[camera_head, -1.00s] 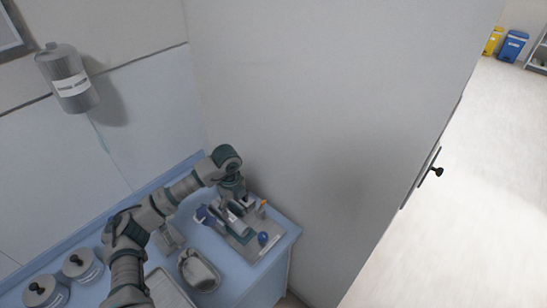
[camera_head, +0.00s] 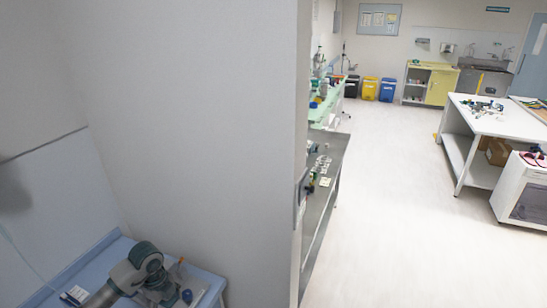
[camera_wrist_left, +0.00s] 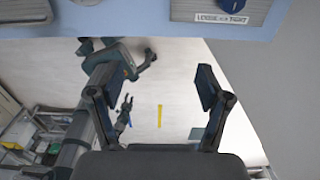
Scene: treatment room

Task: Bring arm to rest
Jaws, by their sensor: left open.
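My left arm (camera_head: 146,258) reaches over the blue counter (camera_head: 105,248) at the lower left of the head view. Its wrist hides the gripper from the head camera. In the left wrist view my left gripper (camera_wrist_left: 154,85) is open, with its two fingers apart and nothing between them. Beyond the fingers is the pale floor (camera_wrist_left: 175,60). The counter edge (camera_wrist_left: 120,25) crosses the top of that view. A dark claw-like shape (camera_wrist_left: 125,110) shows lower down beside jointed arm parts. It may be my right gripper, but it is too small to be sure.
A tray (camera_head: 200,289) with a blue-capped item stands by the arm on the counter. A tall grey partition (camera_head: 200,130) rises beside it. Past it are a dark bench (camera_head: 330,185), a white table (camera_head: 490,120) and coloured bins (camera_head: 370,88). The floor between is open.

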